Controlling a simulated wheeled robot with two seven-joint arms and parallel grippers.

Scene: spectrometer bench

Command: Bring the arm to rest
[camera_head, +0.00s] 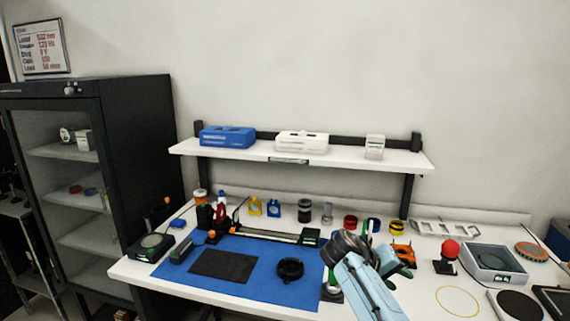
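My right arm comes in from the bottom edge right of centre, with a light blue link and a dark rounded joint. My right gripper (394,262) is above the right part of the white bench (148,278), close to the blue mat's right edge. It is small and partly covered by my own arm, so whether its fingers are apart is not clear. I see nothing clearly held in it. My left gripper is not in view.
On the blue mat (239,287) lie a black pad (224,266) and a black ring (290,269). A long rail instrument (267,234) stands behind them. A red-knobbed device (447,254) and a grey tray (494,263) are at right. A shelf (229,151) spans the back.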

